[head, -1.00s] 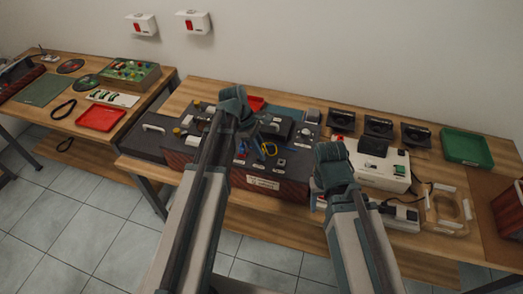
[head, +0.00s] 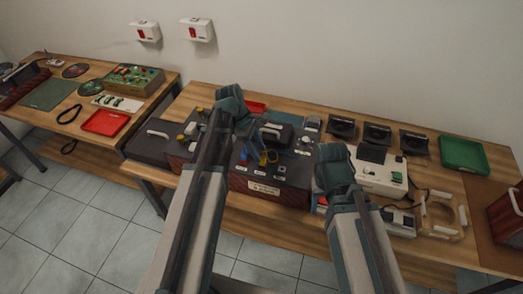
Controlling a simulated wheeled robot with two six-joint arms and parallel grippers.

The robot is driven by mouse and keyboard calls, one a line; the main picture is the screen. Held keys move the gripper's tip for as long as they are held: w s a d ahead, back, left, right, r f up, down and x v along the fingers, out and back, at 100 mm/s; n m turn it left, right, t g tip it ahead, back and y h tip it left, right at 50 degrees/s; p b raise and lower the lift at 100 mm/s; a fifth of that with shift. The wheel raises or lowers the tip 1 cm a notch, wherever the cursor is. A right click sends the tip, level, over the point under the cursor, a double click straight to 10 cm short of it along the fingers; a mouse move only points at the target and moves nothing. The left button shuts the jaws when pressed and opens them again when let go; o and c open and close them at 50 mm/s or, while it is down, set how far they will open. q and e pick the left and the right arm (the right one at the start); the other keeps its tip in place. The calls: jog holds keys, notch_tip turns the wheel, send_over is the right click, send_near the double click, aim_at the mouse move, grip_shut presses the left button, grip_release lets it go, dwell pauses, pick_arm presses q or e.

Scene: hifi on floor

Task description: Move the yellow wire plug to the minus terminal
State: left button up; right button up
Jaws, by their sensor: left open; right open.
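A dark box with reddish-brown sides (head: 262,186) stands on the middle table, with several small labelled terminals on its top. A yellow wire piece (head: 271,156) shows there beside blue wire (head: 253,142). A small red terminal (head: 243,156) is left of them. The labels are too small to read, so I cannot tell which terminal is minus. My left gripper (head: 233,104) is open above the box, left of the yellow wire; its arm hides part of the box. My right gripper (head: 335,160) is open at the box's right end. Both fingertips are mostly hidden, and neither gripper visibly holds anything.
A white device (head: 382,181), black stands (head: 377,134) and a green tray (head: 464,154) are on the right. A dark case (head: 150,143) stands left of the box. A side table with a red tray (head: 106,123) is at the left.

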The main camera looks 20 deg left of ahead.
pick_arm(q)
jog(key=p+v, duration=0.7)
jog(key=v, duration=0.2)
jog(key=shift+r+p, duration=0.35)
jog(key=shift+p, duration=0.05)
pick_arm(e)
notch_tip(320, 180, up, 9)
pick_arm(q)
jog(key=shift+a+r, duration=0.1)
pick_arm(e)
jog(key=shift+r, duration=0.1)
pick_arm(q)
notch_tip(320, 180, up, 5)
jog(key=p, duration=0.5)
pick_arm(e)
notch_tip(320, 180, up, 5)
jog(key=shift+f, duration=0.15)
pick_arm(q)
jog(key=s+d+f+m+y+b, duration=0.5)
jog(key=s+d+f+m+b, duration=0.7)
jog(key=m, duration=0.9)
jog(key=s+d+f, duration=0.1)
jog(key=s+d, duration=0.1)
jog(key=d, duration=0.1)
jog(key=shift+s+d+f+y, duration=0.3)
jog(key=shift+d+f+y, duration=0.05)
jog(key=shift+d+y, duration=0.05)
pick_arm(e)
notch_tip(320, 180, down, 12)
